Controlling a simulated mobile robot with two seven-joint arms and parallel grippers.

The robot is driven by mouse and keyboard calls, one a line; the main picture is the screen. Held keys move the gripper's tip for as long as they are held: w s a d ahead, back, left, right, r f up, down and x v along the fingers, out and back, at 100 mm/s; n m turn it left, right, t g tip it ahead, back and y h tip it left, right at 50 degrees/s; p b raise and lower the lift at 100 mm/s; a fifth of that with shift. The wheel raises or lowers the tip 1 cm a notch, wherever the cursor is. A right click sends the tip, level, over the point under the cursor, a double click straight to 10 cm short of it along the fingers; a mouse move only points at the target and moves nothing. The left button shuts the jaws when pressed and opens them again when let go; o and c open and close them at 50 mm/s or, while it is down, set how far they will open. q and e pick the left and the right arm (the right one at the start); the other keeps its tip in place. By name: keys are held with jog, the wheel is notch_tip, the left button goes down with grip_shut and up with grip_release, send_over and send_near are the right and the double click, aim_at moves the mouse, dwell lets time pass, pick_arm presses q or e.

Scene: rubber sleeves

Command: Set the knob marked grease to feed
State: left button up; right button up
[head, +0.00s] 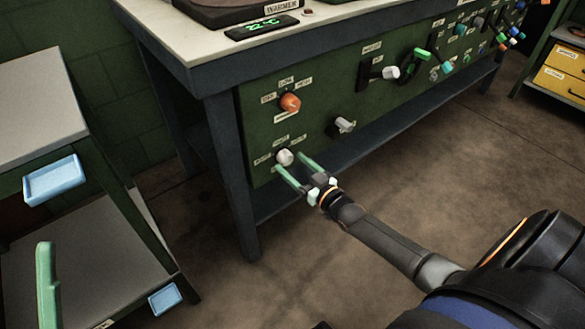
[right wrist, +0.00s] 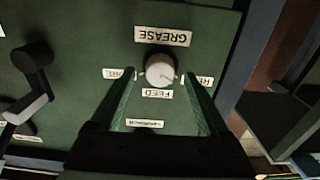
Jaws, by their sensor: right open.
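The white round grease knob (head: 285,157) sits low on the left end of the green panel. In the right wrist view the knob (right wrist: 160,70) has a GREASE label (right wrist: 163,37) above it and a FEED label (right wrist: 157,94) below, with lettering upside down. Side labels are partly hidden by my fingers. A faint mark shows on the knob's lower right; its exact setting is unclear. My right gripper (head: 290,163) is open, its green fingers on either side of the knob; contact cannot be told. One green finger of my left gripper (head: 47,285) shows at lower left.
An orange knob (head: 290,102) is above the grease knob, and a grey lever-like knob (head: 344,125) is to its right. More controls run along the panel. Open floor lies in front.

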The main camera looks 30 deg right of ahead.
jog(key=shift+w, duration=0.45)
grip_shut()
dwell(0.4)
